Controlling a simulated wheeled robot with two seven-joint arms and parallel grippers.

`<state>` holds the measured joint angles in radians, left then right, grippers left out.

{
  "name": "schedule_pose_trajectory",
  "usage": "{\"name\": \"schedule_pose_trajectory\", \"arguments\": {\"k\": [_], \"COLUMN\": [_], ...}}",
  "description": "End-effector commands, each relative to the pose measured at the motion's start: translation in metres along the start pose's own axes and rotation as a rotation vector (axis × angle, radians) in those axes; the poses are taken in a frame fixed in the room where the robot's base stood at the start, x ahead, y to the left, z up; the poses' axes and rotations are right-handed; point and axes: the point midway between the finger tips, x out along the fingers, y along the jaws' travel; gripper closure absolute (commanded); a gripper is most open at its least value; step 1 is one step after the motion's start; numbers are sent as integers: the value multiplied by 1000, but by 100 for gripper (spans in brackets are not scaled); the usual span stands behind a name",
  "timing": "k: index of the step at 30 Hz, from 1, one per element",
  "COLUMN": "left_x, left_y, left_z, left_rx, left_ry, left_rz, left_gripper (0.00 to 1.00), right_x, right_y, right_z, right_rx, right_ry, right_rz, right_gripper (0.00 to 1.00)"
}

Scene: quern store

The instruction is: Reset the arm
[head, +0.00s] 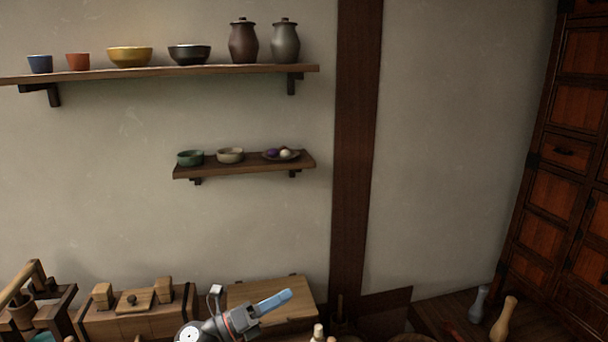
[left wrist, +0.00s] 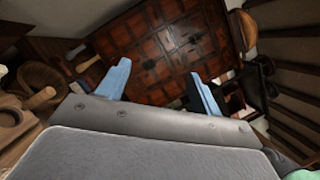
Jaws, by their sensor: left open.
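My left gripper (head: 274,301) is at the bottom middle of the head view, its blue fingers pointing up and to the right. It is in front of a flat wooden board or box top (head: 275,315). In the left wrist view the two blue fingers (left wrist: 160,88) stand wide apart with nothing between them. Beyond them is the dark wooden cabinet (left wrist: 165,45), some distance away. My right gripper does not show in either view.
A long shelf (head: 180,72) carries cups, bowls and two lidded jars. A short shelf (head: 245,166) below holds two bowls and a plate. A wooden box (head: 140,322) stands lower left. A drawer cabinet (head: 565,160) is at right, with pale vessels on the floor nearby.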

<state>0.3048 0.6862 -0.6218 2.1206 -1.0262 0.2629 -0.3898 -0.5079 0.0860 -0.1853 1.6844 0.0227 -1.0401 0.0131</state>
Motion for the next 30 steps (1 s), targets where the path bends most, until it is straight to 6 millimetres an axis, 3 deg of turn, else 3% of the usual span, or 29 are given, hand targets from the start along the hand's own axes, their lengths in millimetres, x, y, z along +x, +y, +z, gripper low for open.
{"name": "schedule_pose_trajectory", "arguments": {"k": [8, 12, 16, 23, 30], "left_x": [-31, -64, -102, -178, -256], "left_y": [10, 30, 52, 86, 91], "left_z": [13, 8, -8, -69, -164], "left_rx": [-459, -695, -913, -1287, -1640], "left_ry": [-467, -690, -890, -1225, -1534], "left_rz": [66, 135, 221, 419, 685], "left_gripper": [35, 35, 35, 35, 35], "right_x": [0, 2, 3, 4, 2], "right_y": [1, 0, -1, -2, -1], "right_z": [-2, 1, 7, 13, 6], "right_rx": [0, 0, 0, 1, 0], "right_ry": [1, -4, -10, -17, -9], "right_rz": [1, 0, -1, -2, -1], "right_gripper": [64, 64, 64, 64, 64]}}
